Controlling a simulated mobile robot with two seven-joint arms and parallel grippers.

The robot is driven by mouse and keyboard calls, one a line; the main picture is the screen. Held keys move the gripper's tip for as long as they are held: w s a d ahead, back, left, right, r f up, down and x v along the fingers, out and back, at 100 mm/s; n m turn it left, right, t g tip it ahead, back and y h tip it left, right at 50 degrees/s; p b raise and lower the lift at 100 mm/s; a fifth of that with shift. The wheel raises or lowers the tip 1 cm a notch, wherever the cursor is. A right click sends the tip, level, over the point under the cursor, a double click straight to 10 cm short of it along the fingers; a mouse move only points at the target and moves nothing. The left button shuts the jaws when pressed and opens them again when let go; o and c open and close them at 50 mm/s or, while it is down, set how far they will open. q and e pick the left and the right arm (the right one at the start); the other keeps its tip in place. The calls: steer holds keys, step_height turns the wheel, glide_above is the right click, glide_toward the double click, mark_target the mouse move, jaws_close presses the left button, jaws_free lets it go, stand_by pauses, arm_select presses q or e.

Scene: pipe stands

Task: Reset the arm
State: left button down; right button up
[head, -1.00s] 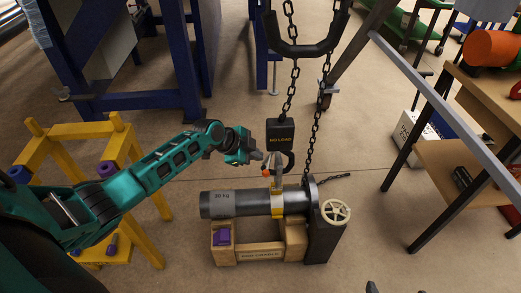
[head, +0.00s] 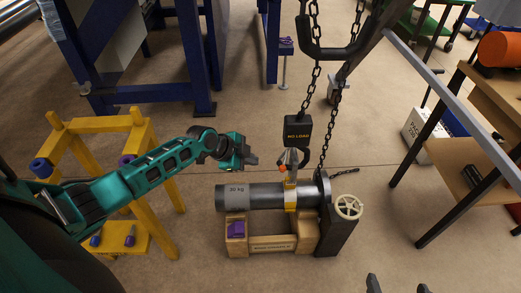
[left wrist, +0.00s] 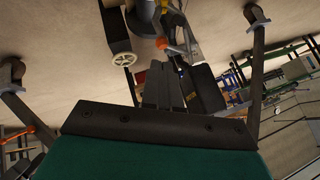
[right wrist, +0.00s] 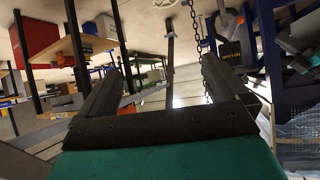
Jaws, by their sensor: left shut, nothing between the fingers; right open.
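My left gripper (head: 252,161) is in the air left of the hook and above the pipe, apart from both. Its fingers are shut and empty, as the left wrist view (left wrist: 165,88) also shows. My right gripper (head: 398,285) is open and empty at the bottom edge of the head view; its spread fingers show in the right wrist view (right wrist: 160,72). The grey pipe (head: 262,196), marked 30 kg, lies on a wooden stand (head: 272,246). A yellow band (head: 290,196) circles the pipe below the hoist's black block (head: 297,132), which reads NO LOAD.
Hoist chains (head: 327,130) hang close to the pipe's right end, by a cream handwheel (head: 349,207). A yellow stand (head: 141,195) is under my left arm. A wooden bench (head: 470,170) stands at right. Floor between the pipe and bench is mostly clear.

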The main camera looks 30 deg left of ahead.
arm_select(q)
steer(key=s+a+f, duration=0.2)
steer(key=s+a, duration=0.1)
steer(key=s, duration=0.1)
steer(key=s+d+r+n+t+p, duration=0.1)
steer(key=s+d+r+n+p, duration=0.2)
steer(key=s+d+n+p, duration=0.45)
steer(key=s+d+r+n+t+y+p, duration=0.2)
steer(key=s+d+r+n+t+p, duration=0.1)
steer(key=s+d+r, duration=0.4)
step_height(320, 180, up, 2)
steer(key=shift+s+r+n, duration=0.25)
steer(key=shift+s+n, duration=0.3)
steer(key=shift+s, duration=0.1)
arm_select(e)
steer(key=s+d+r, duration=0.1)
steer(key=d+r, duration=0.2)
steer(key=r, duration=0.3)
steer(key=shift+s+d+r+h, duration=0.15)
steer(key=shift+h, duration=0.25)
steer(key=shift+s, duration=0.1)
